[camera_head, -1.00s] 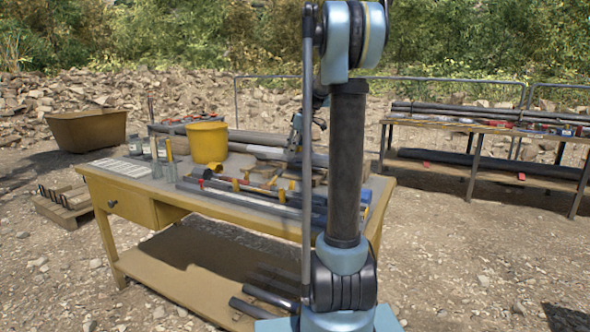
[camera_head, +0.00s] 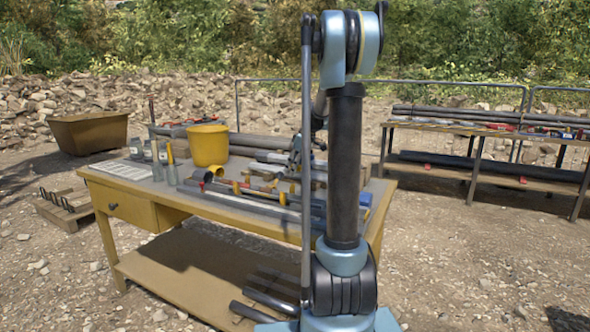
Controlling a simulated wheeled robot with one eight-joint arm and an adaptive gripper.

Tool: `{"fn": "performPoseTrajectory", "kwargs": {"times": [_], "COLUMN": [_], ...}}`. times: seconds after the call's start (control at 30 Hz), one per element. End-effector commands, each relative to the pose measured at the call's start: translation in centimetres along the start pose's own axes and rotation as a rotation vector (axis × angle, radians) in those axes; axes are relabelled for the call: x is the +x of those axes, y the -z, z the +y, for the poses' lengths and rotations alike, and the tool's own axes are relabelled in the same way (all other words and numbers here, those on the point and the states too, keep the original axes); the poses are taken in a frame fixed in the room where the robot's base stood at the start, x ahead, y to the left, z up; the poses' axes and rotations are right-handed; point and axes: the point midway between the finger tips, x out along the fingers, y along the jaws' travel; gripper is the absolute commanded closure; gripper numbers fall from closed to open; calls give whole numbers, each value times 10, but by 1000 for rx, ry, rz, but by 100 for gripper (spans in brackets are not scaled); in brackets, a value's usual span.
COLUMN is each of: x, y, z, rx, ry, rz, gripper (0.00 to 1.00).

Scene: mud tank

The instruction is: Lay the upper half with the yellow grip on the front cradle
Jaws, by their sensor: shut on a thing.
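My gripper (camera_head: 296,160) is partly hidden behind my own arm, low over the back right of the yellow table (camera_head: 140,190). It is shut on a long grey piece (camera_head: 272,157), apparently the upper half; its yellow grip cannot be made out. The held piece lies roughly level, close above the other parts. Nearer the front, long tube parts with small yellow pieces (camera_head: 282,198) lie along the table. The front cradle cannot be clearly told apart from them, and my arm hides their right end.
A white sheet (camera_head: 122,170) lies at the left edge. Pipes lie on the lower shelf. A loaded rack (camera_head: 480,130) stands at back right.

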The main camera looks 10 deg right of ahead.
Motion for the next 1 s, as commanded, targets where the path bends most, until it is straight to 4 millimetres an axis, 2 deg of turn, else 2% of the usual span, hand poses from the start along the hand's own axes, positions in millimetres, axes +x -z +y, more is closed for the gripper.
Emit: {"fn": "performPoseTrajectory", "kwargs": {"times": [0.3,0.33,0.4,0.77,0.87,1.0], "x": [7,6,6,5,0,-20], "y": [-3,-3,-3,-3,0,0], "z": [0,0,0,0,0,0], "rx": [0,0,0,1,1,2], "ry": [0,0,0,0,0,-1], "rz": [0,0,0,0,0,0], "gripper": [100,55,42,42,42,42]}}
